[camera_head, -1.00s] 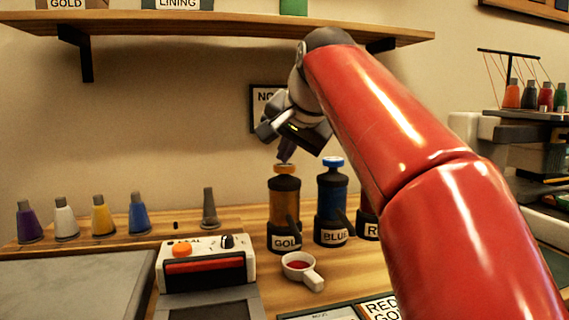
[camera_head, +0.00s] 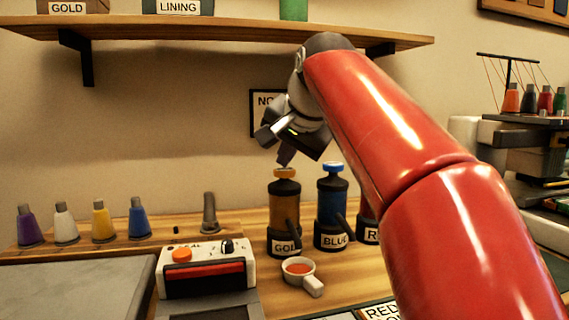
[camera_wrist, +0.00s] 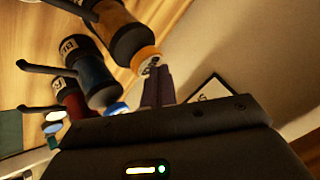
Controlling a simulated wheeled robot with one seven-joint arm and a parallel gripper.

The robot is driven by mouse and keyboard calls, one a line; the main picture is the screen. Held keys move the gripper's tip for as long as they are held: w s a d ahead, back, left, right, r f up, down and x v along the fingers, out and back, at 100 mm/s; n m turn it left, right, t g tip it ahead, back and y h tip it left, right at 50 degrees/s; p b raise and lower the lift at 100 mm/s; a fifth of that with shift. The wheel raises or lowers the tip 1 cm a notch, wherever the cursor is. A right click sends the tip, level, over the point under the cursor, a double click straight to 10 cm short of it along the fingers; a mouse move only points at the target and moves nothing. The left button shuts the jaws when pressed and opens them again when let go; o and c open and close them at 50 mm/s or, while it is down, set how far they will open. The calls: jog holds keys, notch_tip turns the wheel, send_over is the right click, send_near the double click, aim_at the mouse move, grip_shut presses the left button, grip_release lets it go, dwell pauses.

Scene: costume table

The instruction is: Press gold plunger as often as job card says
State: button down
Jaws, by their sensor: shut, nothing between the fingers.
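The gold pump (camera_head: 283,207) stands on the bench with its gold plunger (camera_head: 285,173) on top, close to the black collar. My gripper (camera_head: 284,160) is shut and empty, pointing down with its fingertips at the plunger top. In the wrist view the shut fingers (camera_wrist: 158,88) reach the gold cap (camera_wrist: 146,58) and appear to touch it. A small handled cup (camera_head: 299,269) with orange liquid sits in front of the gold pump.
The blue pump (camera_head: 332,207) stands just right of the gold one. A third pump (camera_head: 367,228) is mostly behind my arm. A white device (camera_head: 205,268) with an orange button is at front left. Several thread cones line the back, under a wall shelf (camera_head: 220,30).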

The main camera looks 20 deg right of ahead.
aim_at(286, 170)
jog(key=shift+r+p, duration=0.65)
jog(key=shift+r, duration=0.2)
notch_tip(286, 170, up, 5)
jog(key=p, duration=0.5)
jog(key=shift+r, duration=0.1)
